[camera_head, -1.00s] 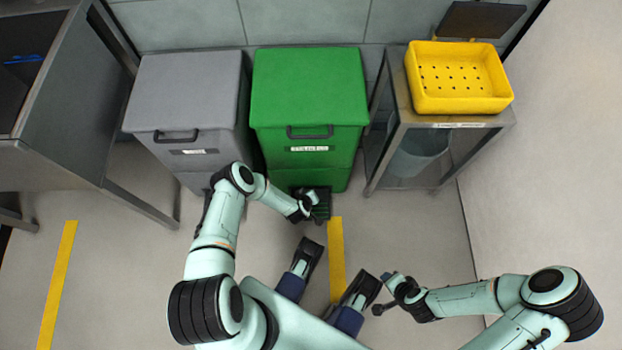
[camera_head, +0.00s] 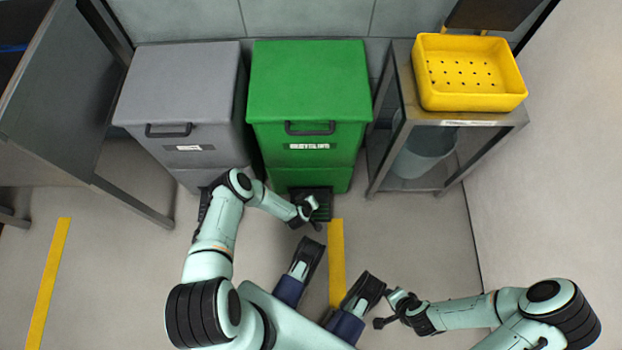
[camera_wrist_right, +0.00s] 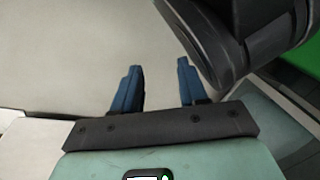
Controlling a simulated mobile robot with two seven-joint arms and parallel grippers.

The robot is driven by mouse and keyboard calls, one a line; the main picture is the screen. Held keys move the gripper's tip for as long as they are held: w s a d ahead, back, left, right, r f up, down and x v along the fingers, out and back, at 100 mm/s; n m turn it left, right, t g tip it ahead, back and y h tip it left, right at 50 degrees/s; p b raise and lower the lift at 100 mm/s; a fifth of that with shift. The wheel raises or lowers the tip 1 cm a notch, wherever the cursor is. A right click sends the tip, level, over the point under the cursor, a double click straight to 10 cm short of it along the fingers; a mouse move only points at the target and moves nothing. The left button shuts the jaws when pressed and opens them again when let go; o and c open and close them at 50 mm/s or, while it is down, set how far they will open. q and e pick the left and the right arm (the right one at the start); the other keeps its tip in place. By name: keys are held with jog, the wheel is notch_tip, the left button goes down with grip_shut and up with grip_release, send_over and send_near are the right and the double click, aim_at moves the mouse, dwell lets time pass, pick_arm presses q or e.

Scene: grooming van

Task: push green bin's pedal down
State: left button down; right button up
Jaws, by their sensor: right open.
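The green bin (camera_head: 309,95) stands against the back wall in the head view, with its lid down. Its black pedal (camera_head: 324,194) sticks out at the bottom front. My left gripper (camera_head: 314,212) is at the pedal and covers part of it; I cannot tell whether it touches or presses it. Its fingers are too small to tell open or shut. My right gripper (camera_head: 383,308) is low at the right, away from the bin. In the right wrist view its two blue fingers (camera_wrist_right: 157,88) are apart with nothing between them.
A grey bin (camera_head: 180,85) stands close to the left of the green bin. A metal stand (camera_head: 400,150) with a yellow basket (camera_head: 470,105) on top is on the right. A grey table (camera_head: 60,110) is at the far left. A yellow floor stripe (camera_head: 336,260) runs below the pedal.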

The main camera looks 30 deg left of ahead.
pick_arm(q)
notch_tip(320, 180, down, 2)
jog(key=shift+f+b, duration=0.25)
jog(key=shift+b, duration=0.65)
jog(key=shift+f, duration=0.2)
pick_arm(e)
jog(key=s+f+g, duration=0.1)
jog(key=s+f, duration=0.2)
jog(key=s, duration=0.2)
jog(key=shift+d+f+g, duration=0.25)
jog(key=shift+d+g, duration=0.1)
jog(key=shift+g, duration=0.05)
jog(key=shift+s, duration=0.1)
pick_arm(q)
jog(key=shift+f+b, duration=0.15)
jog(key=shift+b, duration=0.25)
pick_arm(e)
jog(key=shift+f, duration=0.1)
pick_arm(q)
jog(key=shift+f+b, duration=0.3)
pick_arm(e)
jog(key=shift+f, duration=0.2)
